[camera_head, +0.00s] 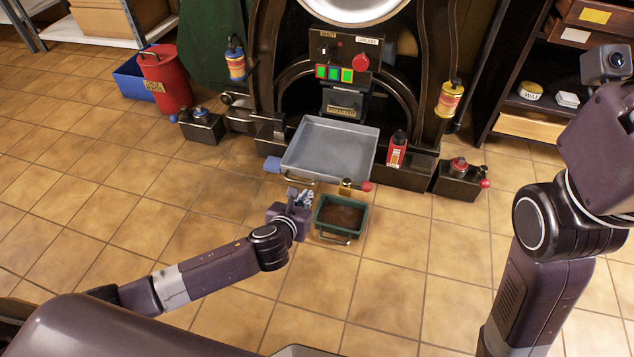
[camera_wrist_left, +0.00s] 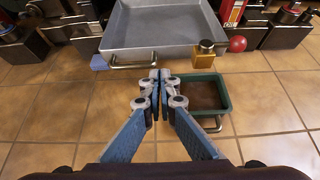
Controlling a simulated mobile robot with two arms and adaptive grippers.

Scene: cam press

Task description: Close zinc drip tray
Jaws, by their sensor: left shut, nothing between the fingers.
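The zinc drip tray (camera_head: 330,148) is a wide grey metal pan standing out from the front of the black press, with a brass-coloured handle (camera_head: 291,180) on its front edge. It also shows at the top of the left wrist view (camera_wrist_left: 165,28), with the handle (camera_wrist_left: 134,60) at its near edge. My left gripper (camera_head: 302,194) is just in front of the tray, close to the handle; in the left wrist view its fingertips (camera_wrist_left: 159,75) are together with nothing between them. Contact with the handle cannot be told. My right arm is at the right; its fingers are not seen.
A green bin (camera_head: 319,222) with brown contents stands on the floor right of my left gripper. A small brass bottle (camera_head: 346,186) and a red ball (camera_head: 366,187) are at the tray's front right. A red canister (camera_head: 166,80) stands left.

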